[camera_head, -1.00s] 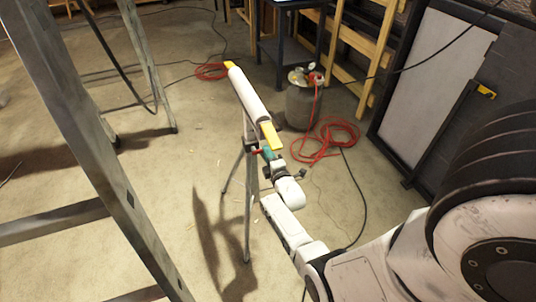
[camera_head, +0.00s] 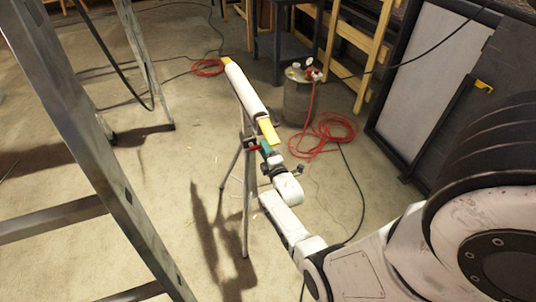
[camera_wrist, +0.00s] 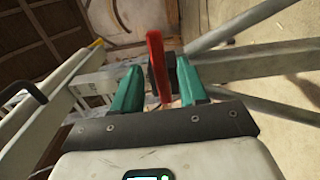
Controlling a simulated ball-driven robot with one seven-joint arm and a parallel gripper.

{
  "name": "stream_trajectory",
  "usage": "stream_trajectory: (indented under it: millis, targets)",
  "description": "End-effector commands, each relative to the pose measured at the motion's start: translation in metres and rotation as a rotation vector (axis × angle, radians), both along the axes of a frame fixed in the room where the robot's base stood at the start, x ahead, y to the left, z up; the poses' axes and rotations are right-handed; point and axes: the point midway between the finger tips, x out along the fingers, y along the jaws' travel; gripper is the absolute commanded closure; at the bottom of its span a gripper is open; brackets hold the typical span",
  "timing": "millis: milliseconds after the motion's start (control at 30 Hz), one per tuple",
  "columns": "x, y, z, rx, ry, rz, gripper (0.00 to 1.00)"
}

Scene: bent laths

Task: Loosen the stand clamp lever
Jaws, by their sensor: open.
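The stand (camera_head: 247,200) is a thin-legged metal tripod with a white padded bar (camera_head: 244,88) with yellow ends on top. Its red clamp lever (camera_head: 254,148) sits just under the bar's near end. My gripper (camera_head: 266,150), with teal fingers, is at the lever. In the wrist view, the red lever (camera_wrist: 156,62) stands upright between the two fingers of my gripper (camera_wrist: 161,72), which is open around it. The lever looks nearer the left finger; whether it touches is unclear. Grey stand tubes (camera_wrist: 255,66) run behind it.
A metal ladder (camera_head: 90,130) stands close at the left. A grey tank (camera_head: 299,103) and a coiled red hose (camera_head: 335,128) lie beyond the stand. A dark-framed panel (camera_head: 425,65) is at the right. Floor around the stand's left side is clear.

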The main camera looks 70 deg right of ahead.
Motion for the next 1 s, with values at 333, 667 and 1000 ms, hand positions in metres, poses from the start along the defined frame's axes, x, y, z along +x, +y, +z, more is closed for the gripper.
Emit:
stream_trajectory:
  millis: [333,667,1000]
  targets:
    - [-0.034,0.04,0.005,0.002,0.006,0.004,0.57]
    - [-0.065,0.075,0.002,0.0,0.003,0.002,0.57]
    - [-0.069,0.081,-0.001,0.0,0.001,0.0,0.57]
